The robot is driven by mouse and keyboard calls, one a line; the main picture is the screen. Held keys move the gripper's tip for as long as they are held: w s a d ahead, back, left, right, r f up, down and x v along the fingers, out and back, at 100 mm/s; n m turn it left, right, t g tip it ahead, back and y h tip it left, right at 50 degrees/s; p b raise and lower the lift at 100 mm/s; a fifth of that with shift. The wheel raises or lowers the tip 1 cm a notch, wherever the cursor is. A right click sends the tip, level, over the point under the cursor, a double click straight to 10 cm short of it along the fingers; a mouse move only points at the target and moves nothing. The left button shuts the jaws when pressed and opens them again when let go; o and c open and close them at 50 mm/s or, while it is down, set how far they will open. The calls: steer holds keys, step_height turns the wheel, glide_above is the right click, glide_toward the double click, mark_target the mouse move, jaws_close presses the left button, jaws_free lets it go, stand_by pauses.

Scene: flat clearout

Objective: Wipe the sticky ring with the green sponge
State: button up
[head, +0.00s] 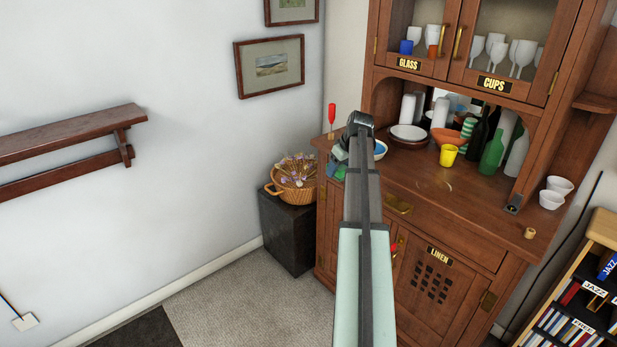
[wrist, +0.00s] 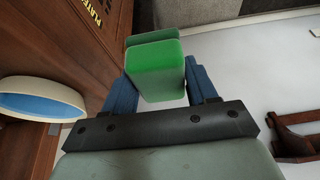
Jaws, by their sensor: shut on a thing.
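My gripper (wrist: 160,88) has its two blue fingers on either side of the green sponge (wrist: 156,78) and is shut on it. In the head view the sponge (head: 338,172) shows only in part, beside my arm at the left end of the wooden sideboard top. My arm hides most of the gripper there. A faint pale curved mark (head: 448,184), which looks like the sticky ring, lies on the sideboard top in front of the yellow cup. The sponge is well to the left of this mark.
A blue-and-white bowl (head: 380,149) stands close to my gripper and also shows in the wrist view (wrist: 45,97). The yellow cup (head: 448,155), a green bottle (head: 491,154) and stacked plates (head: 408,133) stand behind the mark. Two white cups (head: 552,199) stand at right.

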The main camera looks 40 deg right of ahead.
mark_target(447, 189)
steer(key=s+d+r, duration=0.3)
steer(key=s+d, duration=0.7)
steer(key=s+d+r, duration=0.3)
steer(key=s+d, duration=0.7)
steer(key=shift+w+a+f, duration=0.1)
steer(key=shift+a+f, duration=0.05)
steer(key=shift+f, duration=3.55)
steer(key=shift+s+r, duration=0.1)
steer(key=shift+s, duration=0.8)
steer(key=shift+c, duration=0.4)
steer(key=shift+s, duration=4.5)
steer(key=shift+d, duration=0.9)
steer(key=shift+w+d, duration=0.15)
steer(key=shift+w, duration=5.4)
steer(key=shift+s+d, duration=0.1)
steer(key=shift+d, duration=0.8)
steer(key=shift+s+a, duration=0.1)
steer(key=shift+s, duration=5.25)
steer(key=shift+s+r, duration=0.1)
steer(key=shift+r, duration=0.05)
step_height(447, 189, up, 8)
